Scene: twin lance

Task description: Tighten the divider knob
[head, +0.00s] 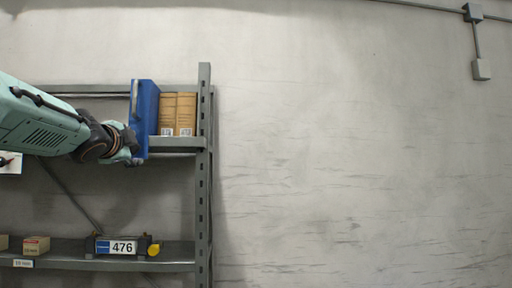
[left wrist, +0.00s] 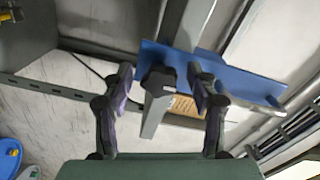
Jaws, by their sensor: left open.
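The blue divider (head: 146,112) stands upright on the upper shelf, left of the cartons. In the left wrist view the blue divider (left wrist: 235,78) runs across behind my fingers. A dark knob (left wrist: 158,77) shows in front of it, between the two fingers, with a grey bar below it. My left gripper (left wrist: 163,84) is open, with a gap on each side of the knob. In the head view my left gripper (head: 132,150) is at the divider's lower left side, and the knob is hidden there. My right gripper is in neither view.
Two brown cartons (head: 178,114) stand right of the divider, by the grey rack post (head: 204,170). The lower shelf (head: 175,266) holds a dark bin labelled 476 (head: 122,247), a yellow item (head: 153,249) and small boxes (head: 36,245).

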